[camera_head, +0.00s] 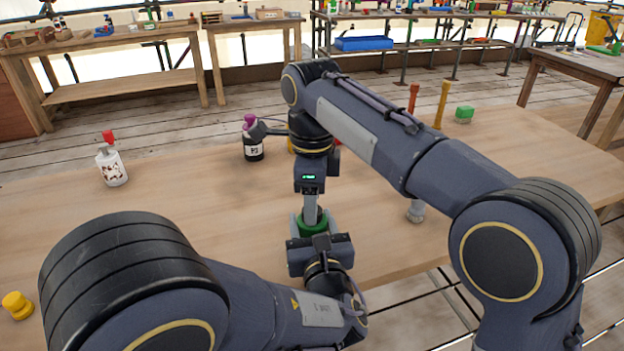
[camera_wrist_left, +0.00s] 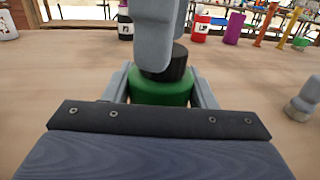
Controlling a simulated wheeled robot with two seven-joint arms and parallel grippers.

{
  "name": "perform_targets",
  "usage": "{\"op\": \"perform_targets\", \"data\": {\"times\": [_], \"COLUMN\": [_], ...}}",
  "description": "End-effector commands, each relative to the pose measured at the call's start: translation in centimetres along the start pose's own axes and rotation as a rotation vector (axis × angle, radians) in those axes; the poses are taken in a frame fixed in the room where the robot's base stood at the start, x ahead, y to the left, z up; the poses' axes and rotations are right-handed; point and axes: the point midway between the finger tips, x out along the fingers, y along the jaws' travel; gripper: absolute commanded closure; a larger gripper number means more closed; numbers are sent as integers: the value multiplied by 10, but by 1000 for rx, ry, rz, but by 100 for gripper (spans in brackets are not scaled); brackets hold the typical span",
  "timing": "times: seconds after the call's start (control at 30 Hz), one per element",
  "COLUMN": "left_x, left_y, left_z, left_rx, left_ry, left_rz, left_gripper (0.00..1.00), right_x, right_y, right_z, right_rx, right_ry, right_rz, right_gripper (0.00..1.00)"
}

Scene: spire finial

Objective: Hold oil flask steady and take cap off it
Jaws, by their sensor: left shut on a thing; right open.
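The oil flask is a low green body (camera_wrist_left: 160,92) with a dark cap (camera_wrist_left: 180,65) on top, upright on the table in the left wrist view. It also shows in the head view (camera_head: 313,228), mostly hidden by my arms. My left gripper (camera_wrist_left: 163,96) is shut on the flask, one finger on each side of the green body. My right gripper (camera_head: 311,218) points down from above at the cap, its jaws open. In the left wrist view a right finger (camera_wrist_left: 155,50) overlaps the near side of the cap; whether it touches is unclear.
A yellow piece (camera_head: 17,306) lies at left, a grey bottle-like piece (camera_head: 416,211) at right. Red (camera_head: 413,98) and yellow (camera_head: 441,105) spindles stand behind.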

Motion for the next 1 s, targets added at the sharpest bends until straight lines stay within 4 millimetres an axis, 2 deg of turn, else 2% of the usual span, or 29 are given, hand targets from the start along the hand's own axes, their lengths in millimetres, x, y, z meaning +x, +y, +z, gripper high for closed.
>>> {"op": "perform_targets", "data": {"times": [0.2, 0.47, 0.8, 0.93, 1.0], "left_x": [0, 0, 0, 0, 0], "left_y": [0, 0, 0, 0, 0], "left_z": [0, 0, 0, 0, 0], "left_rx": [0, 0, 0, 0, 0], "left_ry": [-1, -1, -1, -1, -1], "left_rz": [0, 0, 0, 0, 0], "left_gripper": [100, 100, 100, 100, 100], "right_x": [16, 17, 17, 17, 16], "right_y": [0, 0, 0, 0, 0], "right_z": [0, 0, 0, 0, 0], "right_rx": [0, -1, -1, -28, -106], "right_ry": [-1, 0, 0, -1, -1], "right_rz": [0, 0, 0, 0, 0], "right_gripper": [48, 48, 91, 94, 94]}}
